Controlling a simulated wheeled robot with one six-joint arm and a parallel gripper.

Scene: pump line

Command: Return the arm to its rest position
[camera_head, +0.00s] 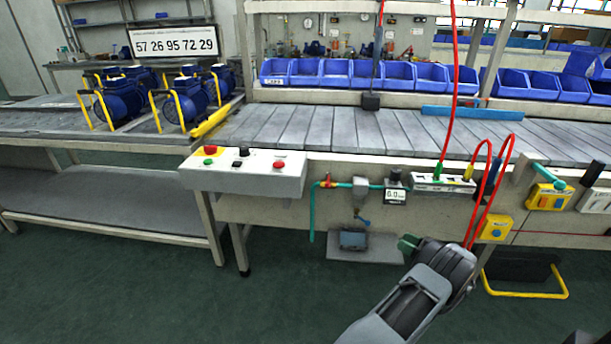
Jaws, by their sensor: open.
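My arm (415,296) rises from the bottom edge, right of the middle, in front of the conveyor line. Its grey link leads up to a dark rounded joint (449,262). A small green part shows at the left of this joint, and I cannot tell what it belongs to. I can make out no gripper fingers and no held object in this view. The arm covers part of the floor and the lower front of the line.
The conveyor (330,126) runs across behind my arm, with blue bins (335,74) above it. Blue pumps with yellow handles (122,102) stand on the left bench. Red cables (492,185) hang close to the dark joint. A yellow-edged frame (525,294) is at right. Green floor is clear at left.

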